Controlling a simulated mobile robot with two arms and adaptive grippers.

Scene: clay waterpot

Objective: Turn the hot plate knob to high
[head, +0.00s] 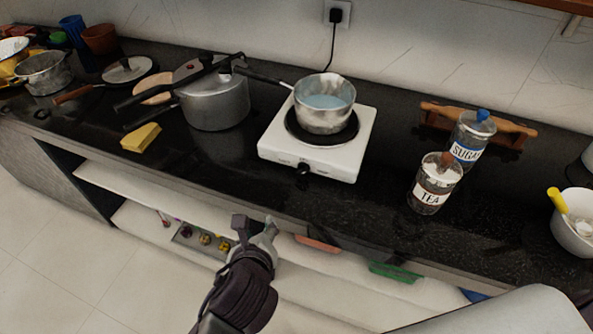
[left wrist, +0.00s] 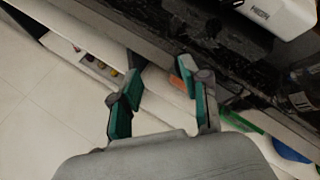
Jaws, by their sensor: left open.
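A white hot plate (head: 340,160) stands on the black counter, with a metal saucepan (head: 326,112) holding bluish liquid on its dark burner. Its black knob (head: 303,169) is on the front face; its exact pointer position is too small to read. Part of the hot plate (left wrist: 284,14) shows at the top right of the left wrist view, where I cannot make out the knob. My left gripper (head: 255,226) is open and empty, in front of the counter edge and below the knob, apart from it. Its two green-padded fingers (left wrist: 158,92) show in the left wrist view. My right gripper is not in view.
A pressure cooker (head: 213,98) and a yellow sponge (head: 141,137) are left of the hot plate. A tea jar (head: 433,185) and sugar jar (head: 469,139) stand right. Open shelves (head: 150,219) lie below the counter. The counter directly before the knob is clear.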

